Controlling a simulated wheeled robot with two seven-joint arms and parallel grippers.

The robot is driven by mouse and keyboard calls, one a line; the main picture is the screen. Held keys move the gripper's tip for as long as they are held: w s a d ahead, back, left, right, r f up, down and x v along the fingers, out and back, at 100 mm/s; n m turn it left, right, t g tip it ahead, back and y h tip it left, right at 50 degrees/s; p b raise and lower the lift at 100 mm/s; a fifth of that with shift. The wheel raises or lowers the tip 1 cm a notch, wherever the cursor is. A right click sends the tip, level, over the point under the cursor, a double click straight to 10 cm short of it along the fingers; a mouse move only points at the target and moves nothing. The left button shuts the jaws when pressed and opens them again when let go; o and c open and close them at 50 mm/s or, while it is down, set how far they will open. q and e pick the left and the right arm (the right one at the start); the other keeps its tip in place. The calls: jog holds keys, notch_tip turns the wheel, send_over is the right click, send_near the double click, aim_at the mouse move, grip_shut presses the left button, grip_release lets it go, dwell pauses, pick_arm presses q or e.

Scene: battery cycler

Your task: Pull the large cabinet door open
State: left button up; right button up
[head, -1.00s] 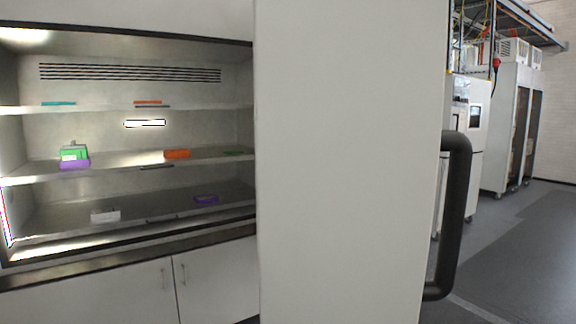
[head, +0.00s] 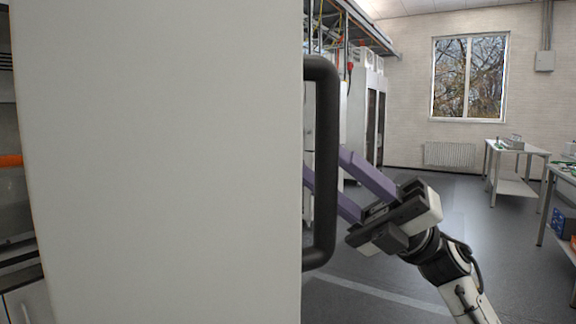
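The large cabinet door (head: 160,160) is a plain pale panel filling the left half of the head view. It stands swung out, with a strip of shelved interior showing at its left. Its black bar handle (head: 326,160) runs upright along the right edge. My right gripper (head: 323,166) is at the handle, coming from the lower right. Its two purple fingers are spread apart. The lower finger passes behind the bar; the upper fingertip is close to the bar or hidden by it. I cannot tell whether they touch. My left gripper is not in view.
Tall white cabinets (head: 368,110) stand behind the handle. White tables (head: 513,160) stand at the right, below and beside a window (head: 468,78). The grey floor (head: 400,285) between them is clear. The door hides most of the left side.

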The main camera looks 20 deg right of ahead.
aim_at(288, 124)
jog(key=s+d+r+n+g+h+b, duration=0.1)
jog(key=s+r+n+g+h, duration=0.15)
jog(key=s+n, duration=0.35)
jog(key=s+d+r+n+g+h+b, duration=0.1)
jog(key=s+r+n+h+b, duration=0.1)
jog(key=s+r+n+h, duration=0.25)
jog(key=shift+n, duration=0.65)
jog(key=a, duration=0.3)
jog(key=a+p, duration=0.1)
jog(key=a, duration=0.3)
jog(key=a+f, duration=0.1)
jog(key=a, duration=0.2)
jog(key=shift+w+a+f+p, duration=0.1)
jog(key=shift+w+a+p, duration=0.25)
jog(key=shift+d, duration=0.1)
jog(key=shift+c, duration=0.5)
grip_shut()
